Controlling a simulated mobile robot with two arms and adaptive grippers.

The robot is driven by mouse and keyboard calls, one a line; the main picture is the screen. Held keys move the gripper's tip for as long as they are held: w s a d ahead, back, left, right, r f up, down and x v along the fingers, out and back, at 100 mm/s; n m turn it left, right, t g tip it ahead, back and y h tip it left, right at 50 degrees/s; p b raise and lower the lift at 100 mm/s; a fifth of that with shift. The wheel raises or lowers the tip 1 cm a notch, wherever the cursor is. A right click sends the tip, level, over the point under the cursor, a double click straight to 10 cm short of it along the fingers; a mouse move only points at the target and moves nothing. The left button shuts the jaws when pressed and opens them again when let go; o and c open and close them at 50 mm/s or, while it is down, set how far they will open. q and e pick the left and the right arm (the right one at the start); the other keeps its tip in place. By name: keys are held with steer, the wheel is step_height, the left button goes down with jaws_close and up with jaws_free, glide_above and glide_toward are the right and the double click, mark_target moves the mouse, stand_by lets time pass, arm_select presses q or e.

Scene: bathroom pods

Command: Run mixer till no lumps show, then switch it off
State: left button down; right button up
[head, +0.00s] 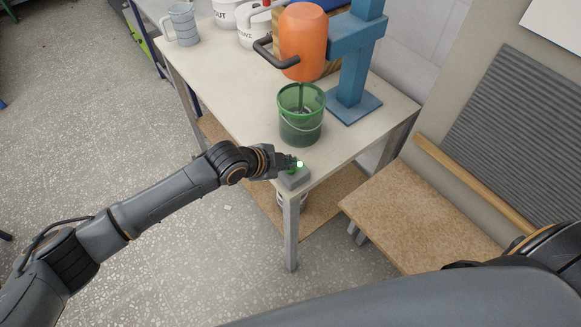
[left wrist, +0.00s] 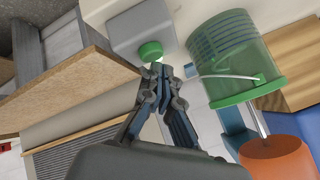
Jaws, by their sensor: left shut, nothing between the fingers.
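The orange mixer (head: 303,42) hangs on a blue stand (head: 352,98), its shaft reaching down into a green translucent bucket (head: 301,125). The mixer (left wrist: 272,160) and bucket (left wrist: 240,62) also show in the left wrist view. I cannot make out lumps in the bucket or whether the shaft is turning. A grey switch box (head: 294,178) with a green button (left wrist: 150,51) sits at the table's front corner; a small bright greenish light shows there. My left gripper (head: 292,163) is shut and empty, its tips (left wrist: 157,70) close to the button; contact is unclear. My right gripper is out of view.
White labelled tubs (head: 225,14) and a grey jug (head: 183,24) stand at the table's back left. A brown board (head: 420,215) lies to the right below the table. The tabletop (head: 225,90) left of the bucket is clear.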

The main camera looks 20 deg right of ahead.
arm_select(q)
steer(key=shift+f+b, duration=0.35)
steer(key=shift+f, duration=0.25)
stand_by(0.7)
steer(key=shift+r, duration=0.15)
stand_by(0.3)
steer(key=shift+r+p, duration=0.8)
step_height(320, 180, up, 5)
steer(key=p, duration=0.4)
stand_by(0.8)
